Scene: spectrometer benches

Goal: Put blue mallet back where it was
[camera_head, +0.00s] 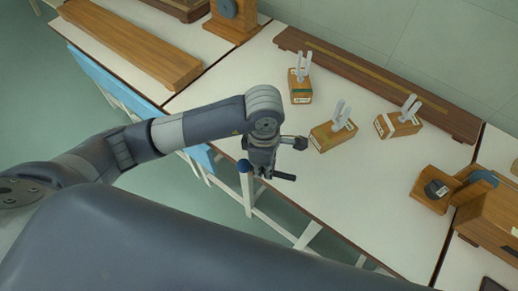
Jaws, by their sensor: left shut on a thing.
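The blue mallet shows as a round blue head (243,166) at the left side of my left gripper (264,173). My left gripper is shut on the mallet, off the front edge of the white bench. Most of the mallet's handle is hidden, or I cannot tell it from the pale bench frame below. Several tuning forks stand upright on wooden boxes on the bench: a back left one (300,92), a front one (332,137) and a right one (398,125). My right gripper is not in view.
The white bench top (290,180) is clear between the fork boxes and its front edge. A long dark wooden rail (375,80) lies along the back. A wooden device with a dark knob (437,190) stands at right. A long wooden box (130,45) lies on the left bench.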

